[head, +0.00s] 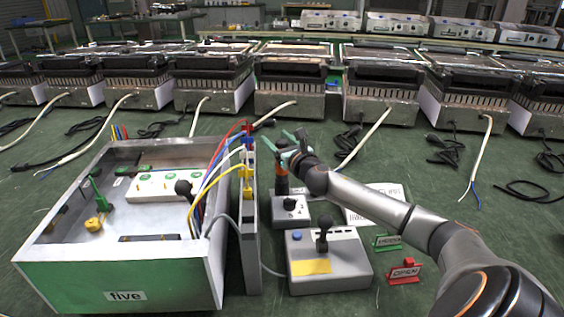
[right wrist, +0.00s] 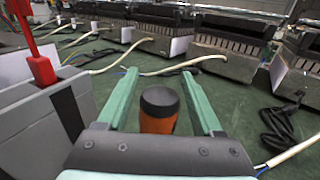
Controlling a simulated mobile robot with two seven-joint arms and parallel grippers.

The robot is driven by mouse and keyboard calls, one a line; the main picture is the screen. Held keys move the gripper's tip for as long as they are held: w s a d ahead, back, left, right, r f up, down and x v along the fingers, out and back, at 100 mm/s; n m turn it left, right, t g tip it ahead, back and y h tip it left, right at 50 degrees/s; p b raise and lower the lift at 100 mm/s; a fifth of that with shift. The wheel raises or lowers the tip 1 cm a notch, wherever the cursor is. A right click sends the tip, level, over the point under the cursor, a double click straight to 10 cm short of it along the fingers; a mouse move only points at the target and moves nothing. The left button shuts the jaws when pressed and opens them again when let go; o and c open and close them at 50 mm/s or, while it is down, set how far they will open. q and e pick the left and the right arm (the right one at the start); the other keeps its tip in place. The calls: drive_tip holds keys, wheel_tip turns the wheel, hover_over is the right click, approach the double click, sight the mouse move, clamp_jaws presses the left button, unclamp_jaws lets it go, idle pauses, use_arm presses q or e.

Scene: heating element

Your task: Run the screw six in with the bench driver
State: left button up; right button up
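My right gripper (head: 291,146) reaches in from the right, just past the small control boxes. It is open, with its two green fingers apart in the right wrist view (right wrist: 160,75). The bench driver, with a black cap and orange body (right wrist: 158,122), stands between the fingers, with a gap showing on each side. In the head view the driver (head: 282,184) is partly hidden by the gripper. The grey open case marked "five" (head: 90,285) stands at the left. I cannot pick out the screw six. My left gripper is not in view.
A grey upright panel (head: 250,245) with coloured wires stands close left of the driver. A small knob box (head: 291,212) and a joystick box (head: 345,262) sit in front. Heater units (head: 385,98) line the back.

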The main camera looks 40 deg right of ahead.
clamp_jaws()
idle(0.3)
idle(0.7)
drive_tip(key=shift+r, duration=0.1)
